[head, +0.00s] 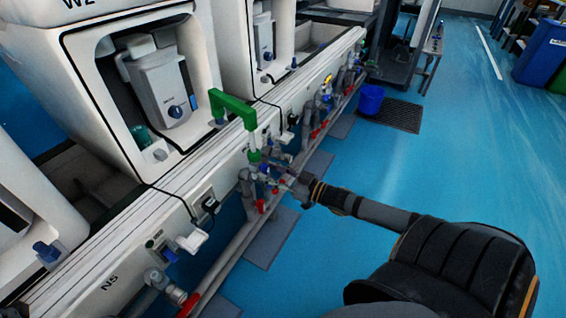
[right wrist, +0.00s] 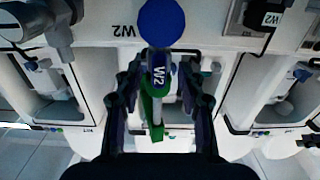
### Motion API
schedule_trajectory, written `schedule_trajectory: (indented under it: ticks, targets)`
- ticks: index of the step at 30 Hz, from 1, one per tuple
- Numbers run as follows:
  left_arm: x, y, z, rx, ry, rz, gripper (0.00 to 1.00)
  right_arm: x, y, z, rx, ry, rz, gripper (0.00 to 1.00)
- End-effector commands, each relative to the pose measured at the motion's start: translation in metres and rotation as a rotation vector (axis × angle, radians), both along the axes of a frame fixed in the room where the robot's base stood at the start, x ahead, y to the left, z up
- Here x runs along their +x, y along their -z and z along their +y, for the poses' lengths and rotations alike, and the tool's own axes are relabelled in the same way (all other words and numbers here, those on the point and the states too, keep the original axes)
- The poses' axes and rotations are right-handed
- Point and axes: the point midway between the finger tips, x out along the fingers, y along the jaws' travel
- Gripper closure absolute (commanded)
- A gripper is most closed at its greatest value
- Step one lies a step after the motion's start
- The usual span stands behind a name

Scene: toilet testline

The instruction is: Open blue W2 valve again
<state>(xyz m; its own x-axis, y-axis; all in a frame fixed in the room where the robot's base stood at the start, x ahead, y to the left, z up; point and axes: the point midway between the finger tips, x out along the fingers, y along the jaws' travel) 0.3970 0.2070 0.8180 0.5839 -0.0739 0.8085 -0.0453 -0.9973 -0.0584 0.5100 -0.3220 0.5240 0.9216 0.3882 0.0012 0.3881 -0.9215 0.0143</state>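The blue W2 valve handle (right wrist: 158,76) shows in the right wrist view, with a white W2 label on it. A round blue disc (right wrist: 161,22) sits just above it, beside a W2 mark on the white panel. My right gripper (right wrist: 160,98) is open, with one finger on each side of the handle and gaps visible between. In the head view my right gripper (head: 295,185) reaches the pipes below the panel, where the handle is too small to make out clearly. My left gripper is not in view.
A green bent pipe (head: 235,105) rises over the panel edge and also shows behind the handle in the wrist view. Red-handled valves (head: 188,304) and grey pipes run along the panel. A blue bucket (head: 370,99) stands farther back.

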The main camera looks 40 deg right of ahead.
Motion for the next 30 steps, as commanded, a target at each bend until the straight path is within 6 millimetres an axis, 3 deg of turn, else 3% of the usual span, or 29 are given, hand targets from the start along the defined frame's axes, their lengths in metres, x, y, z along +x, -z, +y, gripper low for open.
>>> schedule_trajectory:
  ticks: [15,30]
  targets:
    - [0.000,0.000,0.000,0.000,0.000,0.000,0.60,-0.053,0.001,-0.020,-0.005,-0.012,0.006,0.60]
    - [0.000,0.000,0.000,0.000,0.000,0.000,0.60,-0.060,0.001,-0.026,-0.003,0.007,0.001,0.60]
